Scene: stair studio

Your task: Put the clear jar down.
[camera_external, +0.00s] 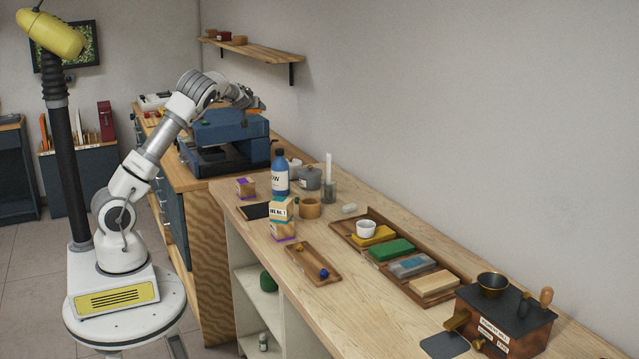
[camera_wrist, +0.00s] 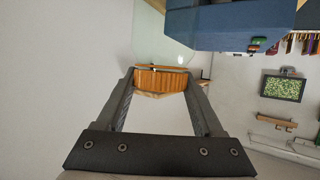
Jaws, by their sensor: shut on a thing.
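In the wrist view my gripper (camera_wrist: 160,76) is shut, its two fingers on either side of an orange-brown ribbed band, which looks like the lid or collar of the clear jar (camera_wrist: 162,82). A pale see-through shape beyond the band seems to be the jar's body, hard to tell from the wall. In the external view my gripper (camera_external: 246,99) is above the blue machine at the back of the bench. The jar is too small there to make out clearly.
The blue machine (camera_external: 228,130) lies below my gripper and fills the upper right of the wrist view (camera_wrist: 235,22). A wall shelf (camera_external: 258,50) hangs behind.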

